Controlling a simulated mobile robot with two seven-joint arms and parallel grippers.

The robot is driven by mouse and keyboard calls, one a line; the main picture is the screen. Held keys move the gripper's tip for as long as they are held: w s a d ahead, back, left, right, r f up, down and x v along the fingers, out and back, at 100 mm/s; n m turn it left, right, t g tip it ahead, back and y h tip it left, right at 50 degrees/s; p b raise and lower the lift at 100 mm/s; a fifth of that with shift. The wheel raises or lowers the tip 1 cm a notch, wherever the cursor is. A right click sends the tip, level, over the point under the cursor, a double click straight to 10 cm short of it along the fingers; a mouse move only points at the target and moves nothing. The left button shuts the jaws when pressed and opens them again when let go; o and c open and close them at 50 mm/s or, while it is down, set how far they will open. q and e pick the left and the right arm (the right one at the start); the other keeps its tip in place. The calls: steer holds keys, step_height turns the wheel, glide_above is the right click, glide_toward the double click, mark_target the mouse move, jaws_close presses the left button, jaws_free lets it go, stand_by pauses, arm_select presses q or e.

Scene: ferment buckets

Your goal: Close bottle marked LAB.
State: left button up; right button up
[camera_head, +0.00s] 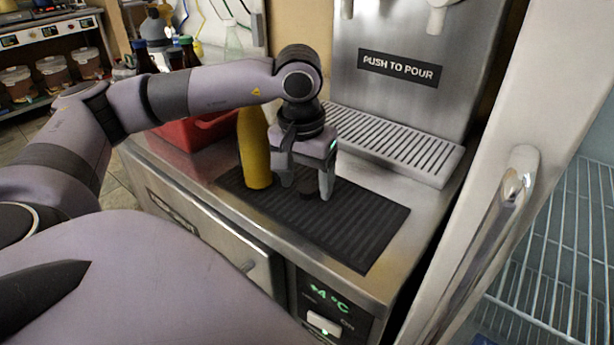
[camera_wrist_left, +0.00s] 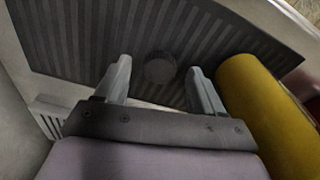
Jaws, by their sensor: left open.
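A yellow bottle (camera_head: 255,155) stands upright on a black ribbed mat (camera_head: 365,220); no LAB mark is readable on it. It also shows at the right of the left wrist view (camera_wrist_left: 265,110). A small dark round cap (camera_wrist_left: 160,70) lies on the mat in the left wrist view. My left gripper (camera_head: 306,189) points down just right of the bottle, low over the mat. The bottle's top is partly behind my left arm. My right gripper is not in view.
A red crate (camera_head: 190,135) with dark bottles (camera_head: 186,50) stands behind my left arm. A dispenser with a slotted drip tray (camera_head: 395,140) is at the back right. A door with a metal handle (camera_head: 490,235) bounds the right side. The mat's front right is clear.

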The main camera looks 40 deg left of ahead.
arm_select(q)
steer(key=shift+f, duration=0.2)
steer(key=c, duration=1.1)
steer(key=shift+r, duration=0.1)
step_height(320, 180, up, 11)
steer(key=p, duration=0.1)
step_height(320, 180, up, 8)
steer(key=f+p, duration=0.1)
steer(key=p, duration=0.2)
glide_above(307, 188)
steer(key=shift+r+p, duration=0.55)
steer(key=shift+r, duration=0.4)
